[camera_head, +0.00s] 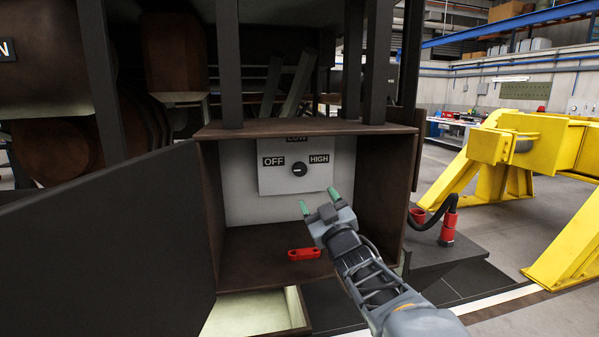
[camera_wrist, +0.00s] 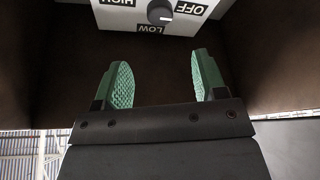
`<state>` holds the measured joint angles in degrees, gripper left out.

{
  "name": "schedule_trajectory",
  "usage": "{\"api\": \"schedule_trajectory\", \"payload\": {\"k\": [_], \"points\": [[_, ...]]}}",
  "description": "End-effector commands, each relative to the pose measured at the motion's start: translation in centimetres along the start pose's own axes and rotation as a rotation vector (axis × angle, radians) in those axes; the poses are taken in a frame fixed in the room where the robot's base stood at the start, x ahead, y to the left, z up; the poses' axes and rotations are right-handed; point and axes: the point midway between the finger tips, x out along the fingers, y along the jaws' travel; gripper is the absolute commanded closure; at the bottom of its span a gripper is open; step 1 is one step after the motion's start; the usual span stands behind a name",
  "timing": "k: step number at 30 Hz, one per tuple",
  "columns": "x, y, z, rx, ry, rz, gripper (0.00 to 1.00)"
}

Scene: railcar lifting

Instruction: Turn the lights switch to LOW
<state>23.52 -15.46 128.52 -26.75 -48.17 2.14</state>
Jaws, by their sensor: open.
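The lights switch is a round dark knob (camera_head: 299,169) on a white panel (camera_head: 270,184) at the back of an open box. OFF is left of it, HIGH right, and LOW above, partly hidden by the box's top edge. I cannot tell which label the knob's pale mark points to. In the wrist view the panel is upside down, with the knob (camera_wrist: 160,12) at the top edge. My gripper (camera_head: 318,200) is open and empty, its green-padded fingers apart, in front of and below the knob. The fingers (camera_wrist: 162,75) do not touch it.
The brown box (camera_head: 209,200) has side walls, a floor and a roof around the panel. Its dark door (camera_head: 110,240) stands open at the left. A red part (camera_head: 304,254) lies on the box floor. A yellow frame (camera_head: 505,160) stands at the right.

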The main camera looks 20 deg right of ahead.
Motion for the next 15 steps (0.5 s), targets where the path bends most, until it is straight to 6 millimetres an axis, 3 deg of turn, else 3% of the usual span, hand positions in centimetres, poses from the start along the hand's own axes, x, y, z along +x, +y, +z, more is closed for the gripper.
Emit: {"api": "schedule_trajectory", "payload": {"k": [15], "points": [[9.4, 0.1, -0.3, 0.000, 0.003, -0.001, 0.35]]}}
